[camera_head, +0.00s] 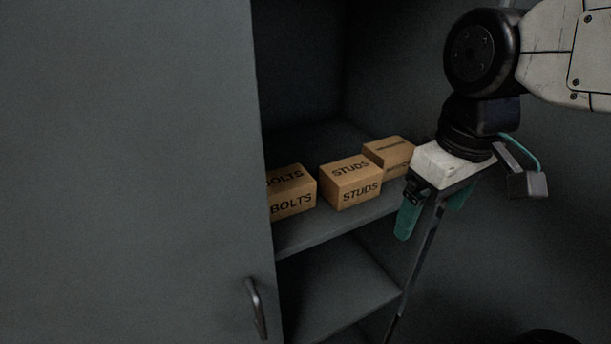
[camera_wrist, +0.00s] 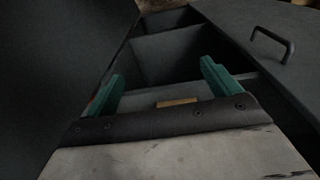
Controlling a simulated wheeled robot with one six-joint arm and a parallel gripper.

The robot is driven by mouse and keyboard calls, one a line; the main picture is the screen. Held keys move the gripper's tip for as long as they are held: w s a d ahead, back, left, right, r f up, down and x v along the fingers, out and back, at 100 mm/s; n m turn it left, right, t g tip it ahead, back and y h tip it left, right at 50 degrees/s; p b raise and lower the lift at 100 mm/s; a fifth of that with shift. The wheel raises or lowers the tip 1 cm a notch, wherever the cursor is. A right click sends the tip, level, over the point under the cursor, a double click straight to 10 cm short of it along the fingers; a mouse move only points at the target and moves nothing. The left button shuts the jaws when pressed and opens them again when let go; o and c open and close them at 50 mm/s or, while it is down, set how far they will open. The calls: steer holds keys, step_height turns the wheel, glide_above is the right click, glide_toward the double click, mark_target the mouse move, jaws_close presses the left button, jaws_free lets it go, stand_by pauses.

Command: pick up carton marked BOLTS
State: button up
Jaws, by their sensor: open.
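The carton marked BOLTS (camera_head: 292,194) is a small brown box on the cabinet shelf. In the head view its left side is hidden behind the cabinet door. My gripper (camera_head: 432,212) is open and empty, with green fingers pointing down. It appears to the right of the cartons, in front of the cabinet's right side. In the wrist view my gripper (camera_wrist: 160,88) shows two green fingers spread apart. A brown carton (camera_wrist: 177,101) shows partly between them, and I cannot tell which one it is.
A carton marked STUDS (camera_head: 351,184) stands right of BOLTS. Another carton (camera_head: 389,155), its label unreadable, is behind it and partly hidden by my gripper. The door (camera_head: 140,170) with its handle (camera_head: 256,308) covers the left. The lower shelf (camera_head: 335,285) looks empty.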

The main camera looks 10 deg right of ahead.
steer(key=w+a+r+n, duration=0.3)
steer(key=w+a+n, duration=0.5)
steer(key=w+n, duration=0.2)
steer(key=n+g, duration=0.1)
steer(key=n, duration=0.6)
glide_above(282, 178)
steer(key=d, duration=0.1)
steer(key=shift+s+d+f, duration=0.2)
steer(key=shift+f, duration=0.25)
steer(key=shift+w+a+f+n, duration=0.1)
steer(key=shift+a+f+n, duration=0.1)
steer(key=shift+a+n, duration=0.15)
steer(key=f, duration=0.7)
steer(key=shift+a+f, duration=0.25)
steer(key=shift+a, duration=0.05)
steer(key=c, duration=1.4)
steer(key=shift+r, duration=0.1)
steer(key=shift+c, duration=0.2)
